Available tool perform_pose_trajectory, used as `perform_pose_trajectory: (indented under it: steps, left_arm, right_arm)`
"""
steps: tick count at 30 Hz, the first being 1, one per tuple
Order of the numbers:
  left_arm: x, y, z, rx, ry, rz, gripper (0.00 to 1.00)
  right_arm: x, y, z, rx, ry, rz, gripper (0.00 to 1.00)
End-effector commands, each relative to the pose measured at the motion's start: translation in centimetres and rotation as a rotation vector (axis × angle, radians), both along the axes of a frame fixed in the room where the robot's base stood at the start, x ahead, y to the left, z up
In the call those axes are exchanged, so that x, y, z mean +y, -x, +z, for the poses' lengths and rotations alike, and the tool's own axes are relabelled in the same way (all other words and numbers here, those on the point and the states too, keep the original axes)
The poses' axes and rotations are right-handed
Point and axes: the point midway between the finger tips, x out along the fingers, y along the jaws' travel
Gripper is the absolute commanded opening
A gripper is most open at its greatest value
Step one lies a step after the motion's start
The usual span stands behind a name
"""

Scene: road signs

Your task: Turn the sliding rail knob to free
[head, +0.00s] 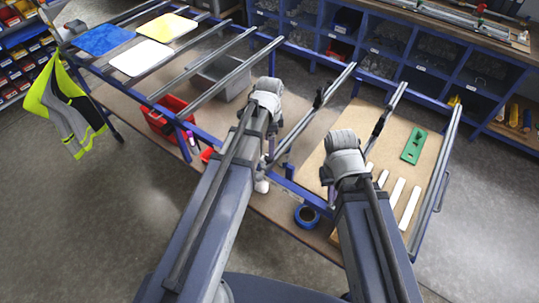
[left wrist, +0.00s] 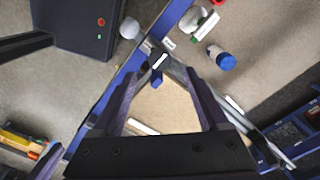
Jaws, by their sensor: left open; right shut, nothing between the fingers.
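A slanted rail (head: 312,115) meets the blue front beam of the table; a small blue knob-like part (left wrist: 157,77) shows at this junction in the left wrist view. A black fitting (head: 319,97) sits farther along the rail. My left gripper (left wrist: 162,74) is open, and the blue part appears between its fingers in that view; I cannot tell whether they touch it. In the head view my left gripper (head: 265,160) is over the front beam, partly hidden by its wrist. My right gripper (head: 331,188) is shut and empty by the right-hand board, its fingers mostly hidden.
A green plate (head: 413,146) and several white strips lie on the right-hand board. Blue tape (head: 306,215) lies on the lower shelf. A red bin (head: 167,117) and grey bin (head: 222,78) sit under the left rails. A blue-capped bottle (left wrist: 220,58) shows in the left wrist view.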

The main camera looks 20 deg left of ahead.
Motion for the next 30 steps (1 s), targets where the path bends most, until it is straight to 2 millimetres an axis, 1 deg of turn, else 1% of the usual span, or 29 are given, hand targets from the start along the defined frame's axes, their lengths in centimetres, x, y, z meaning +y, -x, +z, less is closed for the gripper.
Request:
perform_pose_trajectory:
  steps: [1, 9, 12, 16, 24, 25, 26, 30]
  left_arm:
    - [0.0, 0.0, -1.1, 0.000, 0.000, 0.000, 0.77]
    - [0.0, 0.0, -4.7, 0.000, 0.000, 0.000, 0.77]
    - [0.0, 0.0, -5.7, 0.000, 0.000, 0.000, 0.77]
    - [0.0, 0.0, -6.3, 0.000, 0.000, 0.001, 0.77]
    - [0.0, 0.0, -6.2, 0.000, 0.000, 0.001, 0.77]
    - [0.0, 0.0, -6.2, 0.000, 0.000, 0.001, 0.76]
    - [0.0, 0.0, -6.2, 0.000, 0.000, 0.001, 0.72]
    - [0.0, 0.0, -6.2, 0.000, 0.000, 0.001, 0.57]
  right_arm:
    - [0.0, 0.0, -1.1, 0.000, 0.000, 0.001, 0.00]
    - [0.0, 0.0, -4.7, 0.000, 0.001, 0.004, 0.00]
    - [0.0, 0.0, -5.7, 0.000, 0.001, 0.003, 0.00]
    - [0.0, 0.0, -6.3, 0.000, 0.001, 0.003, 0.00]
    - [0.0, 0.0, -6.2, 0.000, 0.001, 0.003, 0.00]
    - [0.0, 0.0, -6.2, 0.000, 0.001, 0.002, 0.00]
    - [0.0, 0.0, -6.2, 0.000, 0.001, 0.003, 0.00]
    - [0.0, 0.0, -6.2, 0.000, 0.001, 0.003, 0.00]
